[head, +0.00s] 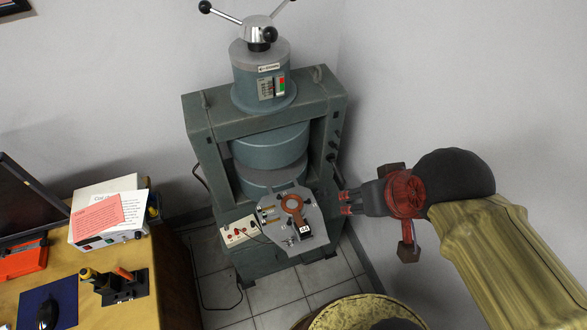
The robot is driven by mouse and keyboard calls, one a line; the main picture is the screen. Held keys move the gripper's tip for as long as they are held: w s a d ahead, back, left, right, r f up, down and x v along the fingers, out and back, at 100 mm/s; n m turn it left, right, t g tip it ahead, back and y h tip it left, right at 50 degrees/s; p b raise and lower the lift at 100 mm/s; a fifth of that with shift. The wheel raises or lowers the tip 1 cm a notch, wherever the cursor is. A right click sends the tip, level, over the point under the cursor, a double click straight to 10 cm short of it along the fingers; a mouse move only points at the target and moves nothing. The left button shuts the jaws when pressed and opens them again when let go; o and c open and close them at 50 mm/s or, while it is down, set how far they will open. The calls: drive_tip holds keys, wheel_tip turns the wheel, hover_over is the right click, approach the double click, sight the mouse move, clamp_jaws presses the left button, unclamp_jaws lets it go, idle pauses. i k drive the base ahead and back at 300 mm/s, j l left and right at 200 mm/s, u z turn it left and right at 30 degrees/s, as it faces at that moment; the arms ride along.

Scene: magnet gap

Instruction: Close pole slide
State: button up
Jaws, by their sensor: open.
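A teal magnet frame (200,150) stands against the wall in the middle of the head view. Inside it an upper round pole (270,150) sits above a lower round pole (262,186). A teal column (250,72) on top carries a silver spoked hub (257,30) with black knobs. I cannot tell which part is the pole slide or how wide the gap is.
A wooden desk (160,270) at lower left holds a white box (110,235), a black tool holder (121,286) and a mouse (46,314). A small switch box (240,231) with cables is at the frame's front left. The tiled floor (272,290) is partly free.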

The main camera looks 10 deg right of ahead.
sight(278, 232)
drive_tip(key=u, duration=0.4)
drive_tip(key=j+z, duration=0.1)
drive_tip(key=j, duration=0.7)
drive_tip(key=k+j, duration=0.15)
drive_tip(key=j, duration=0.65)
drive_tip(key=i+z, duration=0.05)
